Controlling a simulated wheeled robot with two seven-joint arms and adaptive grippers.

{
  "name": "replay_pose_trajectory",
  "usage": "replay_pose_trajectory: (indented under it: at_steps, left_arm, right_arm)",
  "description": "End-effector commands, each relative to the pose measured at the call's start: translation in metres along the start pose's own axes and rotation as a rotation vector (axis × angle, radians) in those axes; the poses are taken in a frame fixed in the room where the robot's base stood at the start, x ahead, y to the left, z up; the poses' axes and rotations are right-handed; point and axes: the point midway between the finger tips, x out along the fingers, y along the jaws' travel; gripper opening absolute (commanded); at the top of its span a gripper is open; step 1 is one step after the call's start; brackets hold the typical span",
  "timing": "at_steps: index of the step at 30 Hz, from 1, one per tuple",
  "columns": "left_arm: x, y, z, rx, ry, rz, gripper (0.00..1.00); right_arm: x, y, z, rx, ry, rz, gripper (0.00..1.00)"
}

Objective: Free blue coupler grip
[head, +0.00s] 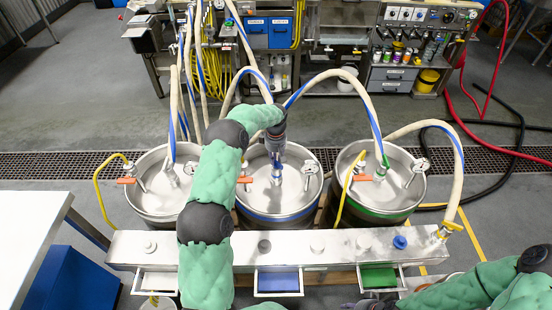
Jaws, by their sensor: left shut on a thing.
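The middle steel keg (251,196) has a blue band and stands between two similar kegs. My left gripper (277,158) points down over the centre of its lid. It is shut on the blue coupler grip, which is mostly hidden by the fingers. A coupler stem shows just below the fingertips, close to the lid. An orange-red lever (245,180) sticks out at the left of the lid. My right arm comes in at the bottom right; its dark gripper (366,304) is cut off by the bottom edge, so its jaws cannot be made out.
The left keg (150,200) and the green-banded right keg (405,190) stand close by. Pale hoses (340,74) arch over the kegs. A steel box (330,258) with a blue tray (278,282) and a green tray (378,277) lies in front. A blue cap (400,242) sits on it.

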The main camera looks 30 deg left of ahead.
Motion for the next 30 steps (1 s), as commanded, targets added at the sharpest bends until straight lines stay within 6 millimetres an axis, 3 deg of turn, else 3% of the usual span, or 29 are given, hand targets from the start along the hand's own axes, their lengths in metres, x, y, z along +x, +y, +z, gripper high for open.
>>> replay_pose_trajectory:
  at_steps: [17,18,21,30]
  left_arm:
    - [0.0003,-0.0003,0.0004,-0.04,-0.001,0.0,0.0]
    - [0.0003,-0.0002,0.0004,-0.04,-0.001,0.0,0.21]
    - [0.0003,-0.0003,0.0003,-0.04,-0.001,0.0,0.42]
    - [-0.0004,-0.0002,0.0,-0.039,0.0,0.0,0.42]
  right_arm:
    - [-0.0001,0.0,0.0001,0.0,0.0,0.0,0.45]
    - [-0.0001,0.0,0.0,0.0,0.0,0.0,0.45]
    - [-0.0001,0.0,0.0,0.0,0.0,0.0,0.45]
    - [-0.0001,0.0,0.0,0.0,0.0,0.0,0.45]
